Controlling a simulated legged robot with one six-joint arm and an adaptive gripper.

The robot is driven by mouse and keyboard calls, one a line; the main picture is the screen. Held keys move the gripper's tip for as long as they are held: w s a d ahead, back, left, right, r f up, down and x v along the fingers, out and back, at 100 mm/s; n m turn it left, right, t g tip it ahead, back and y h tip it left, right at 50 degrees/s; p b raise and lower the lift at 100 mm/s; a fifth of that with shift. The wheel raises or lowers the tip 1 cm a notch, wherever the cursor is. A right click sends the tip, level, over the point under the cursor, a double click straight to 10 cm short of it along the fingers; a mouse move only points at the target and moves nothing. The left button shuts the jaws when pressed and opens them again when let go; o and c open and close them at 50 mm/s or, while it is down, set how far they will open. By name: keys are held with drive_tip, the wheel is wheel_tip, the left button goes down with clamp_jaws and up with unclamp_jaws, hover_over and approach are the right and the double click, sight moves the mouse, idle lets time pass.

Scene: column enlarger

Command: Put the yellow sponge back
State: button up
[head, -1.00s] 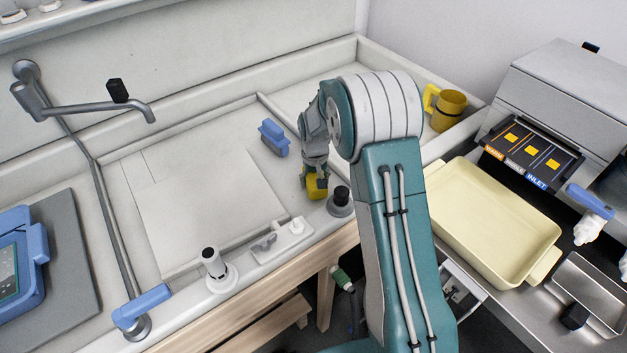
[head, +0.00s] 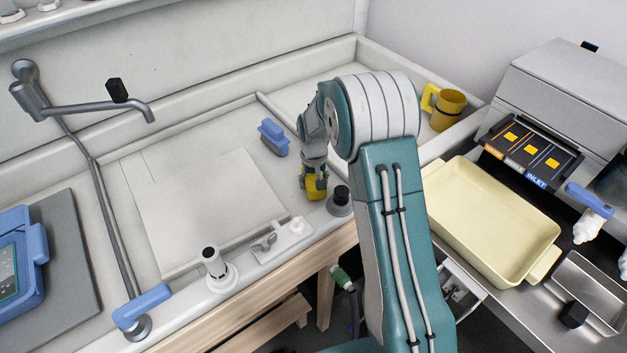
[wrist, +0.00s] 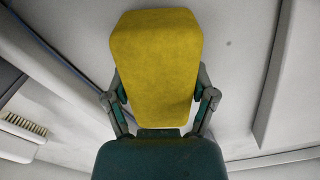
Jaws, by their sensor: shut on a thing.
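The yellow sponge (head: 317,190) is a small block between the fingers of my gripper (head: 315,178) in the head view. It is just above or on the white sink surface; I cannot tell if it touches. In the wrist view the sponge (wrist: 156,62) fills the middle, a rounded yellow block with a finger of my gripper (wrist: 160,100) on each side. My gripper is shut on it. The fingertips are partly hidden behind the sponge.
A black-topped post (head: 340,200) stands close right of the sponge. A blue-handled brush (head: 273,138) lies up and left. A white fixture (head: 283,240) and white cylinder (head: 214,264) stand along the front rim. A yellow mug (head: 447,108) and cream tray (head: 490,220) are at right.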

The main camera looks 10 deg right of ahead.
drive_tip(key=shift+f, duration=0.35)
idle(0.4)
drive_tip(key=o, duration=0.9)
drive_tip(key=shift+r, duration=0.15)
drive_tip(key=shift+r, duration=3.85)
wheel_tip(320, 180, up, 12)
drive_tip(key=shift+w+a+f, duration=0.1)
